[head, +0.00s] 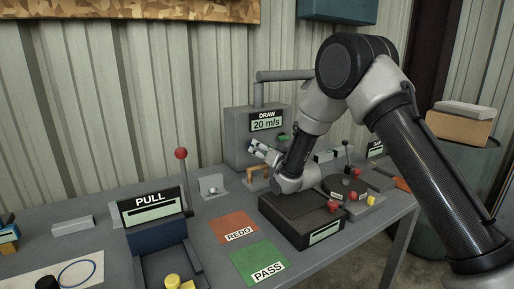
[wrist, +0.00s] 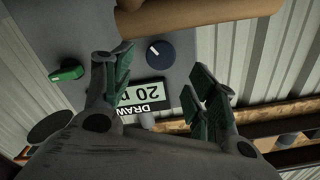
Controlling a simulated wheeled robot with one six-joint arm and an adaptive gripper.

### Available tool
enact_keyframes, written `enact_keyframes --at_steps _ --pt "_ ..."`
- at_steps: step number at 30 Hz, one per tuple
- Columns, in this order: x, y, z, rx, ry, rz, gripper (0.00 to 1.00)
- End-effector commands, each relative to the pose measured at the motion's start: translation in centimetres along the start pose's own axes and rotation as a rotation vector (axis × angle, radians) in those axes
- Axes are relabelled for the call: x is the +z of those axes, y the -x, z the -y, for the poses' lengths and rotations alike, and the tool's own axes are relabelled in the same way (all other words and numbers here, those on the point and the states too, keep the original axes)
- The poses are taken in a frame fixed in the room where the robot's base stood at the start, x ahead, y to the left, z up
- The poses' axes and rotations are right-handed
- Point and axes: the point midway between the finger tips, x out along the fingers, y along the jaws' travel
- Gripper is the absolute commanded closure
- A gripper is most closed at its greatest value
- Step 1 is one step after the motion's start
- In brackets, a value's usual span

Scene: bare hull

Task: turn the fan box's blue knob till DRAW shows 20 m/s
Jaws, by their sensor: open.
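The grey fan box (head: 236,121) stands at the back of the bench against the wall. Its DRAW display (head: 266,121) reads 20 m/s, and the same display shows upside down in the wrist view (wrist: 143,94). The blue knob (wrist: 160,51) is on the box face in the wrist view, its white mark pointing up and left; I cannot make it out in the head view. My gripper (head: 262,148) is in front of the box. In the wrist view my gripper (wrist: 160,72) is open and empty, with the knob beyond the fingertips, apart from them.
A green knob (wrist: 67,70) is on the same face. A pipe (head: 285,75) rises from the box. A dark box (head: 300,213) stands below my arm. The REDO (head: 232,225) and PASS (head: 258,262) mats lie in front, with the PULL lever device (head: 152,206) left of them.

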Motion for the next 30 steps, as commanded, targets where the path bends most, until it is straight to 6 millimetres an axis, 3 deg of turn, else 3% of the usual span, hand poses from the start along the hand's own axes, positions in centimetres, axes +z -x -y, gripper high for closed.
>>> enact_keyframes --at_steps 4,14,22,26,30 --pt "0.0 1.1 0.0 0.000 0.000 0.000 0.42" --pt "0.0 1.2 0.0 0.000 0.027 0.000 0.42" --pt "0.1 1.3 0.4 0.000 0.424 -0.001 0.42" --pt "0.1 0.3 0.5 0.000 0.480 -0.001 0.42" --pt "0.2 -2.0 0.5 0.000 0.478 -0.002 0.42"
